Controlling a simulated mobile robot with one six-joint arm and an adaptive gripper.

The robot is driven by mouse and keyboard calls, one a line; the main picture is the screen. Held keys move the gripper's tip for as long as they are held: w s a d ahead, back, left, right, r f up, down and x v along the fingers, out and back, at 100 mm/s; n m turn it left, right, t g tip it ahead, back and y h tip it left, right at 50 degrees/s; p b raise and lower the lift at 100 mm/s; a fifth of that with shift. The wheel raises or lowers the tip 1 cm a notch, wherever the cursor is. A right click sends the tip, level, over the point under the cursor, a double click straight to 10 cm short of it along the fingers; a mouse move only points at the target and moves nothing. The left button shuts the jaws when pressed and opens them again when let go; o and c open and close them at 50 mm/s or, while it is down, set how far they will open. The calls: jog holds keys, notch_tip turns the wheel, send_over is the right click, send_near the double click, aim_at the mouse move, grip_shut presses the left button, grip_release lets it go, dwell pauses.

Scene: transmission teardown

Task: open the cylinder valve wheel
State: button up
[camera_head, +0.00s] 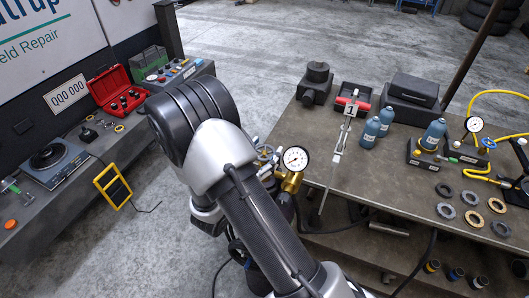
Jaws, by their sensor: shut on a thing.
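My arm crosses the middle of the view and bends down behind itself. My gripper is hidden behind the arm, so its contact with the wheel does not show. A second blue handwheel (488,143) sits by another gauge (474,124) with yellow hoses on the right bench.
The right bench (400,182) carries blue bottles (372,132), a black case (411,91), a long metal caliper-like tool (343,142) and several rings (472,198). The left bench holds a red case (118,93) and a yellow-framed panel (112,186) at its edge. Grey floor lies between.

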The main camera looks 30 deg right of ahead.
jog(key=o, duration=0.8)
jog(key=shift+a, duration=0.1)
jog(key=v, duration=1.2)
